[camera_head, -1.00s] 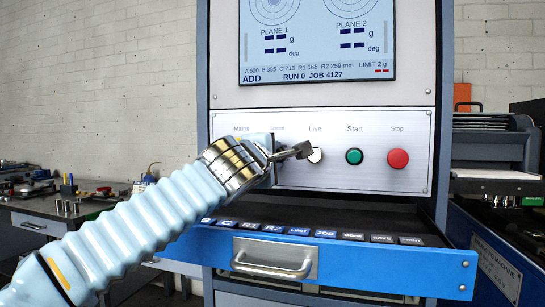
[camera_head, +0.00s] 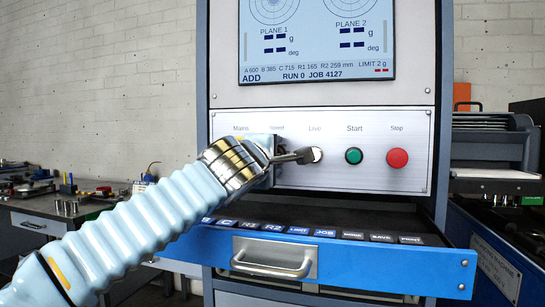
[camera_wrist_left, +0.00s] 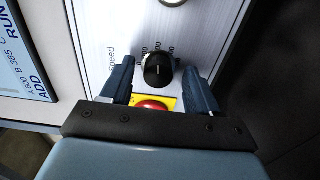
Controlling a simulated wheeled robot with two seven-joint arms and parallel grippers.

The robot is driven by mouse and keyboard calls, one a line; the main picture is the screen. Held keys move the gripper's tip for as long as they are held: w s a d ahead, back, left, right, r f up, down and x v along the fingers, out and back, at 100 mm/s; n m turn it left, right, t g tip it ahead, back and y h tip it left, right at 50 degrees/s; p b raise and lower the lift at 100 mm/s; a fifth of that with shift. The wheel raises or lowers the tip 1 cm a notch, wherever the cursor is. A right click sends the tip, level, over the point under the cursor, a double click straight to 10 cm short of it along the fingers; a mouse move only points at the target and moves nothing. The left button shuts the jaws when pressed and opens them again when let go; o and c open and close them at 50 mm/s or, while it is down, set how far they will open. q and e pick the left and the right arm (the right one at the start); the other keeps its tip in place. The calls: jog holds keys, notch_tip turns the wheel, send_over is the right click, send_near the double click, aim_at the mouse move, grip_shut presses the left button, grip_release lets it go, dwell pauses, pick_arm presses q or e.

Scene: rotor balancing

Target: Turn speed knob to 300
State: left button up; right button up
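The black speed knob (camera_wrist_left: 158,70) shows in the left wrist view on the silver panel, beside the word "Speed" and a partly covered number scale. Which number it points to cannot be read. My left gripper (camera_wrist_left: 158,76) is open, with one finger on each side of the knob and a visible gap to it. In the head view my left gripper (camera_head: 292,156) is at the panel, just left of the white Live light (camera_head: 316,155), and hides the speed knob. My right gripper is not in view.
A red button on a yellow plate (camera_wrist_left: 152,104) sits close to the knob, between my fingers. The green Start button (camera_head: 354,156) and red Stop button (camera_head: 397,158) are further right. A blue drawer (camera_head: 380,263) with labelled keys juts out below the panel.

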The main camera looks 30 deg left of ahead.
pick_arm(q)
jog(key=shift+s, duration=0.1)
jog(key=v, duration=1.3)
jog(key=shift+s+d+b, duration=0.15)
jog(key=shift+s+b, duration=0.1)
jog(key=shift+b, duration=0.2)
